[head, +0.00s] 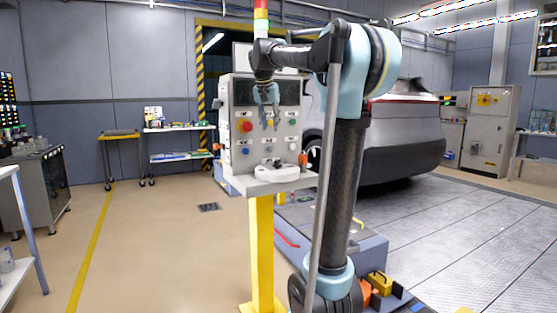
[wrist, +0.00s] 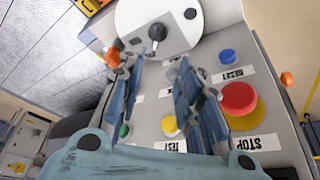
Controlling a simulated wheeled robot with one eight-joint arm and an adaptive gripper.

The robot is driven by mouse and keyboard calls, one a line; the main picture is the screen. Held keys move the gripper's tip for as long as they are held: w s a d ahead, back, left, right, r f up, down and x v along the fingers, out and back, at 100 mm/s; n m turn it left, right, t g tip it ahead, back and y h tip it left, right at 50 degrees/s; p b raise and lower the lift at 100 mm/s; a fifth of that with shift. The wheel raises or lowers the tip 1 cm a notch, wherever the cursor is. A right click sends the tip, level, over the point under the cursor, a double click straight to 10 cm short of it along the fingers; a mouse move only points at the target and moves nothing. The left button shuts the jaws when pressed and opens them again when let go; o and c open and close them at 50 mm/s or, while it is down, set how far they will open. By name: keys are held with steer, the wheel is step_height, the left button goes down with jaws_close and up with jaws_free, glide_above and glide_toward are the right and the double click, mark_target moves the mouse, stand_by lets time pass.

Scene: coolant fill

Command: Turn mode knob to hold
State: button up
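The control panel (head: 265,88) stands on a yellow post. In the wrist view, its face shows upside down, with a red stop button (wrist: 239,98) on a yellow collar, a blue button (wrist: 227,56), a yellow button (wrist: 170,125) and a green button (wrist: 125,131). I cannot tell for sure which control is the mode knob. A small grey part (wrist: 172,75) shows between my fingers, too unclear to name. My gripper (head: 268,122) points down in front of the panel. Its two blue fingers (wrist: 162,66) are apart, with nothing seen held.
Below the panel, a shelf (head: 255,186) carries a white rounded piece (wrist: 185,22) with a small black-topped lever (wrist: 156,34). An orange part (wrist: 113,57) sits at the panel's side. A car (head: 405,135) stands behind to the right.

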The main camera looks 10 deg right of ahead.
glide_toward(277, 160)
steer(key=x, duration=0.9)
steer(key=shift+w+d+r, duration=0.1)
steer(key=shift+w+r, duration=0.1)
steer(key=shift+w, duration=0.1)
jaws_close()
steer(key=shift+a, duration=0.25)
steer(key=shift+d, duration=0.15)
